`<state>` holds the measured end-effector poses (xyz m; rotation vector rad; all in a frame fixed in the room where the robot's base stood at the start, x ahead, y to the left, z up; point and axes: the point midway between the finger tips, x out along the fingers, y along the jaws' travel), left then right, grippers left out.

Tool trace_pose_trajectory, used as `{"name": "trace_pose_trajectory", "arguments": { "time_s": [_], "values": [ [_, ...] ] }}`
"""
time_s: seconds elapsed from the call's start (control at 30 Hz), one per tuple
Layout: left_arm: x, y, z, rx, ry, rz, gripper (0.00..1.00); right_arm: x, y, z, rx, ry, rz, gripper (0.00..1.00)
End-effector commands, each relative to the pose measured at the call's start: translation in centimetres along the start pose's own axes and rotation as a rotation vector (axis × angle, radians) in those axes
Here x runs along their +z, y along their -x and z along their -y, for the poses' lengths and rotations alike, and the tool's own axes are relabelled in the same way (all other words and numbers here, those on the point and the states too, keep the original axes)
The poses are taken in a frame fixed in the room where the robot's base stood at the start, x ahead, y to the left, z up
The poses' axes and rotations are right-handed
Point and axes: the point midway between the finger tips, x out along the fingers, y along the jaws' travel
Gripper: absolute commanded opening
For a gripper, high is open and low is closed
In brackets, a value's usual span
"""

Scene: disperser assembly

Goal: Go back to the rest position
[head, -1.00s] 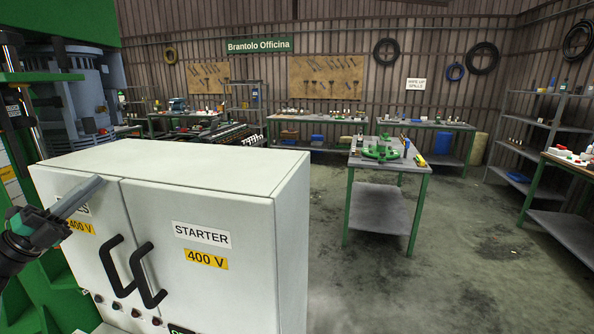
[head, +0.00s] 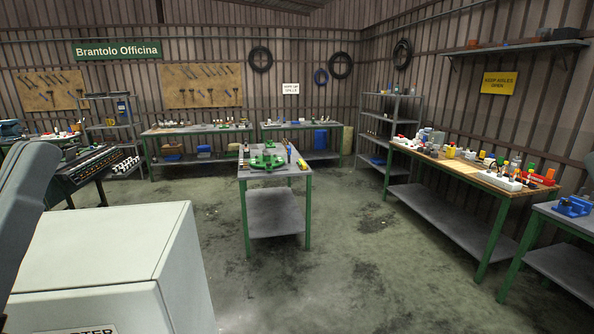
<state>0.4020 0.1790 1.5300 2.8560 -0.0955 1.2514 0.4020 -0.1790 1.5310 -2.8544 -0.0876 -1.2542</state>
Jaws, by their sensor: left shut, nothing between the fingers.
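Whether the two touch I cannot tell. Only part of the cabinet's label shows at the bottom edge. My right gripper is not in view.
A small green-legged table (head: 275,177) with a green part (head: 264,160) stands mid-floor. A long workbench (head: 470,178) with bottles and small items runs along the right, with a blue vise (head: 573,206) on the bench nearer me. Concrete floor (head: 345,250) between is clear.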

Motion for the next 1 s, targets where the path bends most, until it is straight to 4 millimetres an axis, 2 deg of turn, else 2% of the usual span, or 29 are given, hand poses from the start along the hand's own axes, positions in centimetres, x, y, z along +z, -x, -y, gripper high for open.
{"name": "trace_pose_trajectory", "arguments": {
  "time_s": [0.03,0.4,0.5,0.6,0.7,1.0],
  "values": [
    [-3.1,-3.4,0.0,-0.001,0.000,0.000,0.00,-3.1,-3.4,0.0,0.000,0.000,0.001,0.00],
    [-15.6,-16.9,0.2,-0.003,-0.002,0.000,0.00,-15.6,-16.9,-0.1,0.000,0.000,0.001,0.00],
    [-18.2,-19.8,0.2,-0.003,-0.002,0.000,0.00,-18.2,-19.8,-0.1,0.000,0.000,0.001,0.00],
    [-19.8,-21.6,0.2,-0.003,-0.002,0.000,0.00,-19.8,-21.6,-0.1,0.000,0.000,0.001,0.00],
    [-20.4,-22.2,0.2,-0.004,-0.003,0.000,0.00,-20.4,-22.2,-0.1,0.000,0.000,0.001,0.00],
    [-20.2,-22.0,0.2,-0.004,-0.003,0.000,0.00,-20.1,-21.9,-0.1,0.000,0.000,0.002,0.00]
  ]
}}
